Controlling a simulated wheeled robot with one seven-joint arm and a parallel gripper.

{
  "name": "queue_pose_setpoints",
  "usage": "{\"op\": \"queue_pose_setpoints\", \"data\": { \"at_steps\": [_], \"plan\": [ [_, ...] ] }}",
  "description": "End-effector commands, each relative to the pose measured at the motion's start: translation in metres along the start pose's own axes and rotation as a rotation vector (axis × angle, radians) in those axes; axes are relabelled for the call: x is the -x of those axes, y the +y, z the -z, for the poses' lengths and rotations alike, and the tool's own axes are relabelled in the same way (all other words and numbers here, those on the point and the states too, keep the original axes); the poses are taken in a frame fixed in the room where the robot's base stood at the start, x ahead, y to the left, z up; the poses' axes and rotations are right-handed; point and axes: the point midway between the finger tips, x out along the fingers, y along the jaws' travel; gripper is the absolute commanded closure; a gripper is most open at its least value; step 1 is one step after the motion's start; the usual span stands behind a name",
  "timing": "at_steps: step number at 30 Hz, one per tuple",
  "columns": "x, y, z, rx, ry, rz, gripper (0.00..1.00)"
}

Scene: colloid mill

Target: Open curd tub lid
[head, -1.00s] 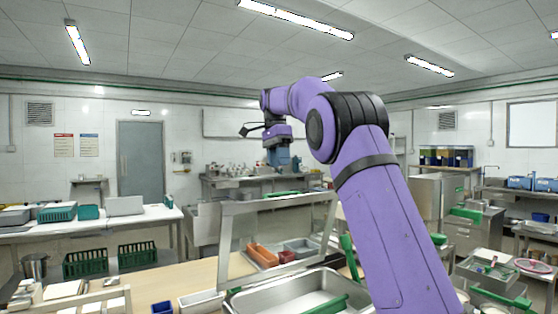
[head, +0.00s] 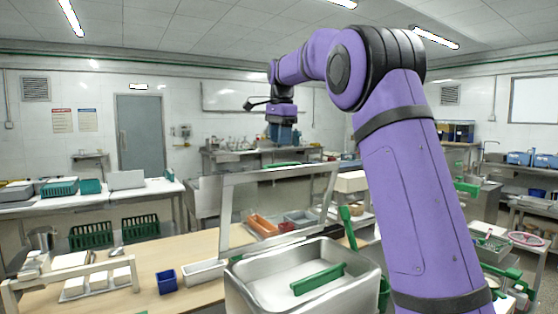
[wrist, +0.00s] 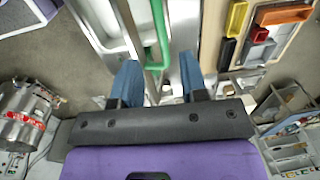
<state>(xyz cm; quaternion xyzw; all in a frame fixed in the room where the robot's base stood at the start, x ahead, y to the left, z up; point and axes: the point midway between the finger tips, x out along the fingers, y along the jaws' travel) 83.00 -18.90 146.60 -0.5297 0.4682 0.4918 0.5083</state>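A steel tub (head: 375,279) stands at the bottom centre of the head view, with a green bar (head: 318,279) lying across its pale inner surface. A steel-framed panel (head: 227,208) stands raised behind it. I cannot tell for certain whether this panel is the tub's lid. A small green strip (head: 283,164) shows along its top edge, just below my gripper (head: 283,138). In the wrist view my gripper (wrist: 158,72) has its blue fingers apart. A green handle (wrist: 158,25) beside a steel edge runs down toward the gap between them. No contact is visible.
Orange (head: 263,225) and grey (head: 299,217) bins sit on the wooden table behind the panel. A blue box (head: 166,282) and a white rack (head: 75,273) lie to the left. A silver machine (wrist: 22,116) stands at the wrist view's lower left.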

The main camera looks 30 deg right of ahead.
Motion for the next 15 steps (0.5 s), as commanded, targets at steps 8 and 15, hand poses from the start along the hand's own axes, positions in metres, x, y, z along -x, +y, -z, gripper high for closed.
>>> {"op": "queue_pose_setpoints", "data": {
  "at_steps": [8, 15],
  "plan": [
    [-0.048, 0.001, 0.0, 0.0, 0.0, -0.003, 0.6],
    [-0.068, 0.0, 0.0, 0.0, 0.0, -0.002, 0.6]
  ]
}}
